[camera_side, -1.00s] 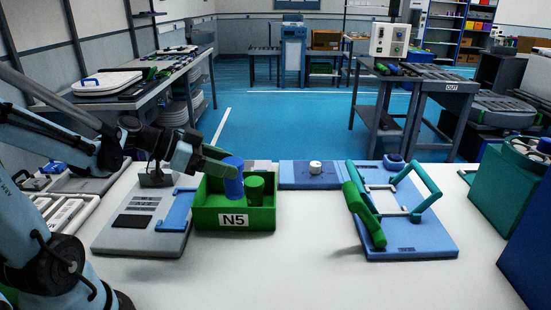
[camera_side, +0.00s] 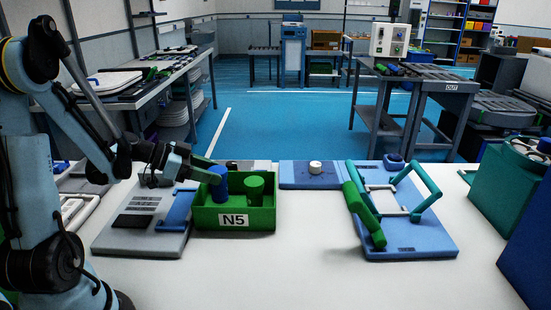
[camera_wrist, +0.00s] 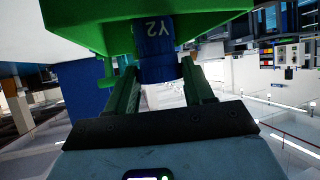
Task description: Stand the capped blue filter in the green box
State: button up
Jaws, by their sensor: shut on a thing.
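The blue filter (camera_side: 218,184) stands about upright in the left part of the green box (camera_side: 205,216), which is marked N5. Its lower part is hidden behind the box's front wall, so I cannot tell whether it touches the floor. My gripper (camera_side: 211,175) is shut on the filter near its top, coming from the left over the box's rim. In the wrist view the blue filter (camera_wrist: 155,52), marked Y2, sits between my two green fingers, with the green box (camera_wrist: 95,25) beyond it. A green cylinder (camera_side: 254,190) stands in the box to the right of the filter.
A grey fixture with a blue bracket (camera_side: 176,210) lies close to the left of the box. A blue plate with a white knob (camera_side: 315,168) is behind right. A blue board with a green roller (camera_side: 364,215) and handle frame lies right. The front table (camera_side: 300,270) is clear.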

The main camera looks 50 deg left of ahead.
jog(key=shift+f, duration=1.4)
jog(key=o, duration=1.1)
jog(key=shift+f, duration=0.15)
jog(key=shift+s+a+r, duration=0.15)
jog(key=shift+s+r, duration=0.1)
jog(key=shift+r, duration=0.05)
jog(key=v, duration=0.7)
